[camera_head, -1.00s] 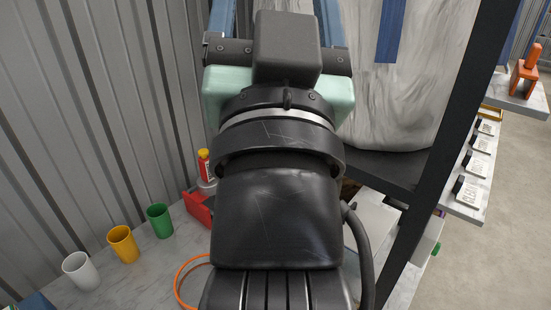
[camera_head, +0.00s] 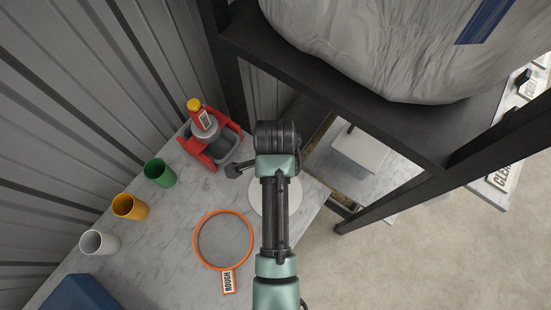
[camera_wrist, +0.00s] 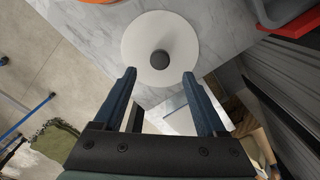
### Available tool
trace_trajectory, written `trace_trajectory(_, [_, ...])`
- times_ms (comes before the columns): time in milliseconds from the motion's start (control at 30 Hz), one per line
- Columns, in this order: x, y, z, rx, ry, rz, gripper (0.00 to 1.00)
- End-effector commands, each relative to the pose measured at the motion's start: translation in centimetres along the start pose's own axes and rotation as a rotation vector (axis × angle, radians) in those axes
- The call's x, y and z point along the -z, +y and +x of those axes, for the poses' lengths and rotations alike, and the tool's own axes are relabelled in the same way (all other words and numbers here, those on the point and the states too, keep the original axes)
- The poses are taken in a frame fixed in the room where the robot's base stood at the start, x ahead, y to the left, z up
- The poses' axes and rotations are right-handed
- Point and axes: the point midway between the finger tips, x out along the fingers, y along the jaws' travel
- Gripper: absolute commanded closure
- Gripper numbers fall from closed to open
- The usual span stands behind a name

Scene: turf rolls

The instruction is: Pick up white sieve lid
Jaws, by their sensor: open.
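In the head view the lid (camera_head: 290,197) is partly hidden under my arm, beside the orange-rimmed sieve. My gripper (camera_wrist: 160,78) is open, its two blue-black fingers pointing toward the lid with the knob between and just beyond the tips in the picture. I see no contact with the lid. In the head view my arm hides the fingers.
The orange sieve (camera_head: 252,240) with a "ROUGH" tag (camera_head: 228,281) lies left of my arm. A red and grey holder (camera_head: 222,148) with a yellow-capped bottle (camera_head: 201,115) stands behind. Green (camera_head: 160,172), yellow (camera_head: 130,207) and white (camera_head: 99,242) cups line the left. A black shelf frame (camera_head: 330,115) rises at right.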

Motion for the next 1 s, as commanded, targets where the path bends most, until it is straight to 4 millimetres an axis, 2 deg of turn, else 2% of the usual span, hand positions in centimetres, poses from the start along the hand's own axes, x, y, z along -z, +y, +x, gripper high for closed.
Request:
trace_trajectory(100, [0.0, 0.0, 1.8, 0.0, 0.0, -0.001, 0.26])
trace_trajectory(367, [0.1, 0.0, 3.5, 0.002, 0.001, -0.001, 0.26])
trace_trajectory(700, [0.1, 0.2, 7.5, 0.003, 0.0, -0.002, 0.26])
trace_trajectory(1000, [0.1, 0.1, 8.0, 0.006, 0.001, -0.001, 0.26])
